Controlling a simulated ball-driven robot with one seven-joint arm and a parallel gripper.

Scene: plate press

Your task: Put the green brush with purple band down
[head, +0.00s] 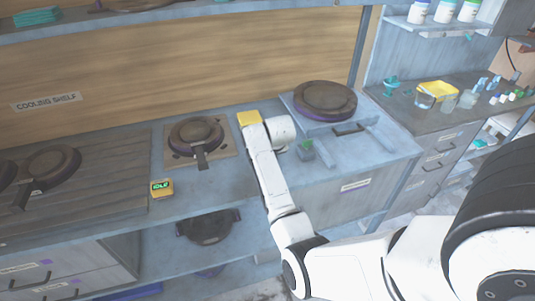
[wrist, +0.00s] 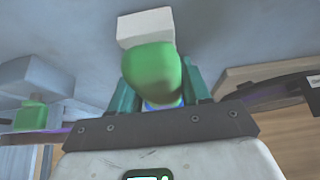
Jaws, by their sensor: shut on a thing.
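The green brush (wrist: 155,72) fills the middle of the wrist view, with a rounded green body and a pale block at its far end. A small blue-purple patch shows at its near end; a full purple band cannot be made out. My gripper (wrist: 162,88) is shut on it, with a teal finger on either side. In the head view my white wrist is over the counter, between the round plate on the left and the raised platform on the right. The fingers and the held brush are hidden or too small to tell there.
A dark round plate (head: 324,100) sits on the raised platform; another plate (head: 196,136) lies left. A yellow IDLE box (head: 161,188) is near the front edge.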

